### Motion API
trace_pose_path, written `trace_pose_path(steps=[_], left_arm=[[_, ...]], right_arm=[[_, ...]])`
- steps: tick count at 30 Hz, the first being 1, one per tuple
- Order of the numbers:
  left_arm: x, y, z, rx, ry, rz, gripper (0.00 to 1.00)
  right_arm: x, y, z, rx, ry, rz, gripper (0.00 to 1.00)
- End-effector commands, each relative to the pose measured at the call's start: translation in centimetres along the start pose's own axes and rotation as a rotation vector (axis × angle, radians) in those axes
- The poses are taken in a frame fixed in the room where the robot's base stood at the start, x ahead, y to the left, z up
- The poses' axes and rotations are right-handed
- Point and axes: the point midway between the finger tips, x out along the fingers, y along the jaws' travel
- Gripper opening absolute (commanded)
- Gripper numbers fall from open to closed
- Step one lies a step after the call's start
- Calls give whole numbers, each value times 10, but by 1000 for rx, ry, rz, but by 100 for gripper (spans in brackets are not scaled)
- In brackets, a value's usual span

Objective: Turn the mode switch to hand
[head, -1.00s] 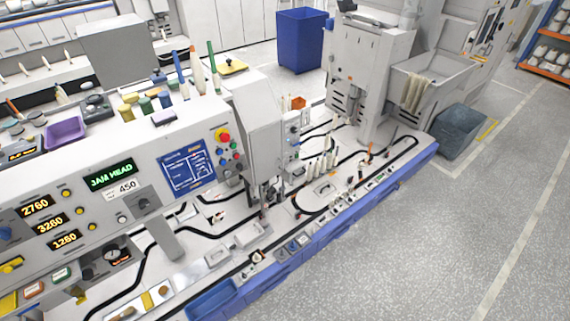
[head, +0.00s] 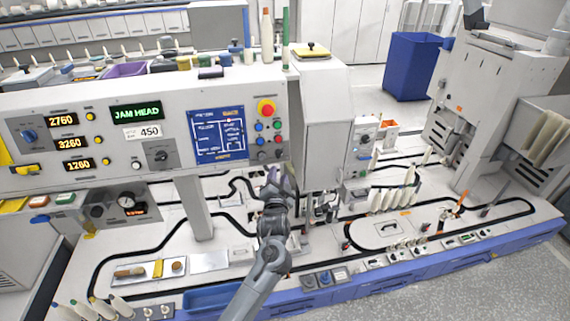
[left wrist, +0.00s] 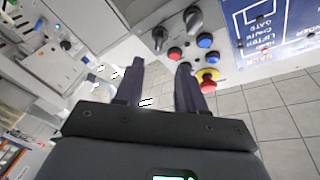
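No label reading "mode" or "hand" is legible. The button panel (head: 266,128) on the white machine has a red mushroom button (head: 265,107), which also shows in the left wrist view (left wrist: 208,82), and small coloured buttons. Two small dark rotary knobs (head: 270,155) sit at its bottom; in the left wrist view one grey selector knob (left wrist: 193,19) and a second one (left wrist: 160,36) show. I cannot tell which is the mode switch. My left gripper (head: 274,178) is just below this panel. In the left wrist view its fingers (left wrist: 158,67) are apart, with nothing between them. My right gripper is out of view.
Another black knob (head: 161,155) sits beside the 450 label. A blue diagram plate (head: 217,134) is left of the buttons. A white housing (head: 322,120) juts out to the right of the panel. White bobbins (head: 392,199) stand on the track table below.

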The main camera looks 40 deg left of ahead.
Motion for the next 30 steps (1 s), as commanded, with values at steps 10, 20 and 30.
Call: trace_pose_path(steps=[10,20,30], left_arm=[[51,-2,-1,-1,0,-1,39],[92,-1,0,0,0,-1,39],[102,0,0,0,0,1,39]], right_arm=[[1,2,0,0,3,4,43],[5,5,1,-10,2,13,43],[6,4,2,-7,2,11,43]])
